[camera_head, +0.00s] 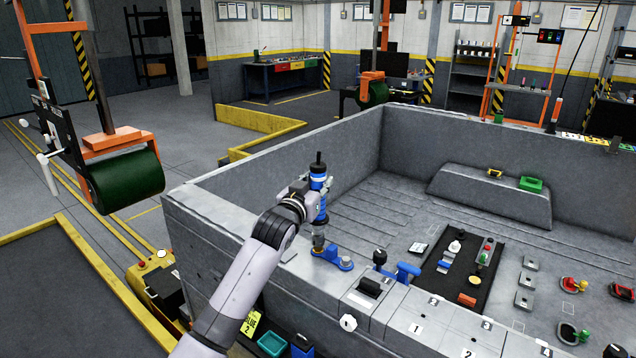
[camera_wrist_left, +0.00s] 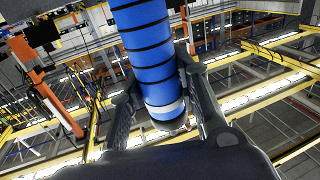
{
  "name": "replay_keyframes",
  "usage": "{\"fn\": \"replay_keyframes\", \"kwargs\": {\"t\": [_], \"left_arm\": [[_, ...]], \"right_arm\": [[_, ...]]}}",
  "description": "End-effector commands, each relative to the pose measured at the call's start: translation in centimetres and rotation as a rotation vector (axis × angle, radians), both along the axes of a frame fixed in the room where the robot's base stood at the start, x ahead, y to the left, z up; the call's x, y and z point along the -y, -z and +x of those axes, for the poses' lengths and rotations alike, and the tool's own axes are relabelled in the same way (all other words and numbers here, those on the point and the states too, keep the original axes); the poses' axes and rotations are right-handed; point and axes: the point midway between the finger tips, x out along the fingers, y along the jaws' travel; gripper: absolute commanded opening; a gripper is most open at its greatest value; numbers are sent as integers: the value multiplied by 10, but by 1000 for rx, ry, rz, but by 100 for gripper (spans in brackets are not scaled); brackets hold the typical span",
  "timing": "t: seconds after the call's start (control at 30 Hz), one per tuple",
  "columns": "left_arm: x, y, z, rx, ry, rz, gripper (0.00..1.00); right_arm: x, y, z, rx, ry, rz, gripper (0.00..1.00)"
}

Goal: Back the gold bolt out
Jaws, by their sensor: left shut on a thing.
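My left gripper (camera_head: 316,197) is shut around a blue cylindrical tool (camera_head: 318,183) with dark bands and a black top. The tool stands nearly upright over the near wall of the grey bed. Its lower end is close above a blue bracket (camera_head: 331,258) on the bed's near ledge; I cannot tell whether they touch. In the left wrist view the tool (camera_wrist_left: 150,60), with a pale band near its end, lies between the two dark fingers (camera_wrist_left: 160,105). I cannot make out the gold bolt; the tool's lower end may cover it. My right gripper is not in view.
The grey bed (camera_head: 270,160) has high walls. A black panel (camera_head: 470,268) with small parts lies inside, and a blue-handled part (camera_head: 407,271) is on the ledge right of the bracket. A green roller (camera_head: 125,180) hangs at the left. The bed's back floor is mostly clear.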

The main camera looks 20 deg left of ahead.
Motion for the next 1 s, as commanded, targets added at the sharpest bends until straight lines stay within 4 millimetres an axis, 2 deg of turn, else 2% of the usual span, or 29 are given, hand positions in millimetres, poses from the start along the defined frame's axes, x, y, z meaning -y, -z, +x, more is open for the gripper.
{"fn": "replay_keyframes", "kwargs": {"t": [0.03, 0.23, 1.0], "left_arm": [[0, -5, 0, 10, 1, -1, 0], [0, -5, 0, 10, 1, -1, 0], [0, 7, 0, 9, 1, -1, 0]], "right_arm": [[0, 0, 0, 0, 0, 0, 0], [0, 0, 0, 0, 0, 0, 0], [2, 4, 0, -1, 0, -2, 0]]}}
